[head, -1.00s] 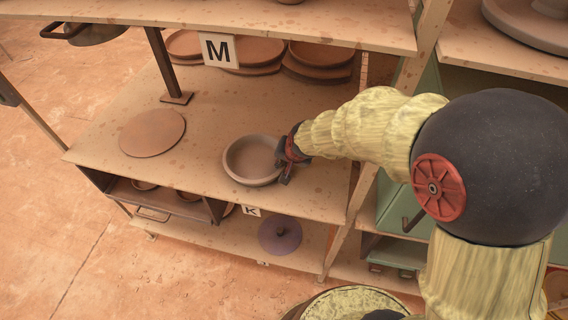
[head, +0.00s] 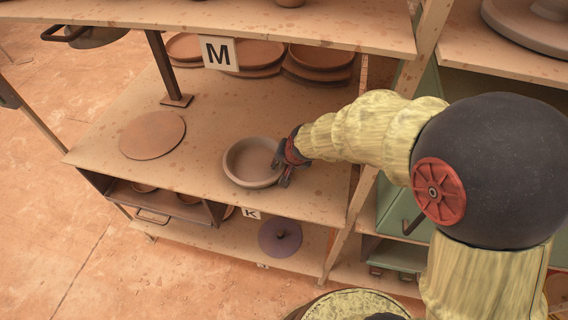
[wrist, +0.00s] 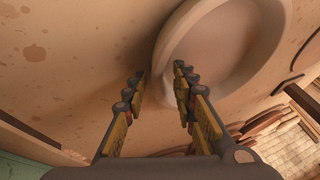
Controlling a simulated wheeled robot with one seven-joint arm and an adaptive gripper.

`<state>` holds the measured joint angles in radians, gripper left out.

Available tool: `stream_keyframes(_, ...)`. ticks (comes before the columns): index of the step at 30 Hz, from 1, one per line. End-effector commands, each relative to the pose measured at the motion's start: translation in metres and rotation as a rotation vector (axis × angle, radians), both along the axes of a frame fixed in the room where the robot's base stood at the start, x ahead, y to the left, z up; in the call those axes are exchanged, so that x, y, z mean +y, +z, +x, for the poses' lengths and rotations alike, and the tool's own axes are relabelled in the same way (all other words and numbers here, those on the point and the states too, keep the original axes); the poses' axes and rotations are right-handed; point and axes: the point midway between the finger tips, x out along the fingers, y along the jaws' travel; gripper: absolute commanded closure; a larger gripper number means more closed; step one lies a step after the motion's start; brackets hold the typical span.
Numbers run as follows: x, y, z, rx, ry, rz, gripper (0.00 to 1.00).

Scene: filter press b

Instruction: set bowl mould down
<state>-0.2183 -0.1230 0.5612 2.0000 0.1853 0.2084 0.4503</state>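The bowl mould (head: 248,164), a shallow round clay-coloured bowl, sits upright on the middle shelf board (head: 205,135). My gripper (head: 279,169) is at the bowl's right side in the head view, with its fingers apart. In the wrist view, the bowl mould (wrist: 232,40) fills the upper right. There my gripper (wrist: 158,78) is open around the near part of the rim, one finger outside the wall and the other over the inner side. A gap shows between the outer finger and the wall. I cannot tell whether the inner finger touches.
A flat round clay disc (head: 152,134) lies left of the bowl. Stacked plates (head: 318,60) stand at the back behind the M sign (head: 218,53). A metal post (head: 166,68) and the upper shelf (head: 300,22) bound the space. Board between disc and bowl is bare.

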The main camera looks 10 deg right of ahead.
Motion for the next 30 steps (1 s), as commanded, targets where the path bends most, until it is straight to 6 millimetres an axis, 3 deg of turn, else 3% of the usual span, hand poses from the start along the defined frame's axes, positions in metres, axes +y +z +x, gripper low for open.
stream_keyframes(5, -0.002, 0.021, -0.007, -0.005, 0.0, 0.001, 0.73)
stream_keyframes(18, -0.014, 0.093, -0.046, -0.002, 0.0, 0.0, 0.73)
stream_keyframes(30, -0.02, 0.114, -0.058, -0.005, 0.008, -0.006, 0.73)
